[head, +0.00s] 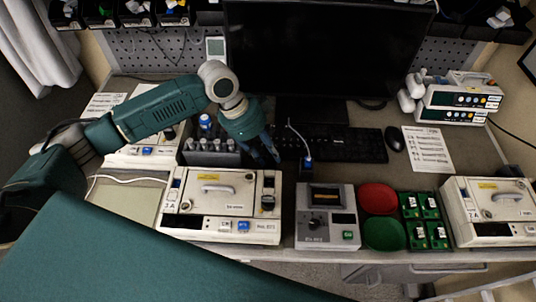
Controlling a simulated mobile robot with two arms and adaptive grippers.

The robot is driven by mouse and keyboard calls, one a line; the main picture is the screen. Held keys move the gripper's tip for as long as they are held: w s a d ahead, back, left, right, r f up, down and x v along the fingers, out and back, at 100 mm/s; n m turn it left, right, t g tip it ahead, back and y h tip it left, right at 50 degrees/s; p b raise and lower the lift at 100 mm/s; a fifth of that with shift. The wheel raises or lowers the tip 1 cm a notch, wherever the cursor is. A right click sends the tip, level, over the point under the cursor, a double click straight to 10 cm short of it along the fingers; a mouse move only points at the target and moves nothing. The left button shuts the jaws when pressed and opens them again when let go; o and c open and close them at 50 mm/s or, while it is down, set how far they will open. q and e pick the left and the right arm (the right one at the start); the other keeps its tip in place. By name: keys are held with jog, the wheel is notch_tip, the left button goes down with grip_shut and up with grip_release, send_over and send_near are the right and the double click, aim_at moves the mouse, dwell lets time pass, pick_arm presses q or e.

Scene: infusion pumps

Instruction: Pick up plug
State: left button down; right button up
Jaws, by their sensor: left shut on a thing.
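A blue connector (307,163) with a thin pale cable stands apart, to the right of the fingers, behind the grey tester box (327,216). My right gripper is not in view.
A rack of dark-capped bottles (210,150) stands left of the gripper. The keyboard (345,144) and monitor (318,48) are behind. Red (377,198) and green (384,234) dishes, green boards (426,237) and another pump (490,211) fill the right front.

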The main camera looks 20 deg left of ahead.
aim_at(268, 155)
pick_arm(q)
notch_tip(268, 155, up, 20)
jog(key=b, duration=0.3)
jog(key=shift+f, duration=0.15)
